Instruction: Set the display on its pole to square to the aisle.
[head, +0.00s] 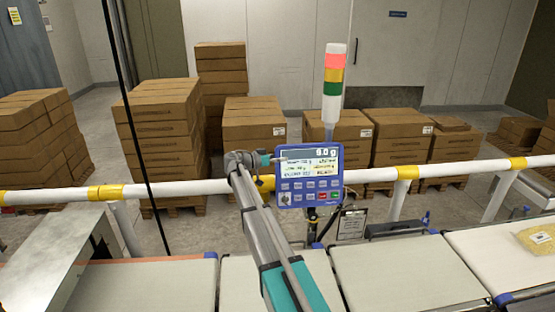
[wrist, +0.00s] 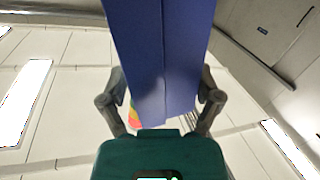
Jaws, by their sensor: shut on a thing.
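The display (head: 309,183) is a blue box with a lit screen, reading about 0.0 g, above several keys. Its face is turned toward my head camera and looks slightly tilted in the picture. Its dark pole (head: 312,225) shows only in part below it. My gripper (head: 275,160) reaches the display's upper left edge in the head view; its fingertips are partly hidden there. In the wrist view my gripper (wrist: 162,88) has one finger on each side of the blue housing (wrist: 160,50) and is shut on it.
A white rail (head: 375,174) with yellow bands runs behind the display. A red, yellow and green signal light (head: 333,85) stands just behind it. Conveyor belts (head: 405,272) lie in front, with a yellow pack (head: 540,240) at right. Stacked cartons (head: 160,125) stand beyond the rail.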

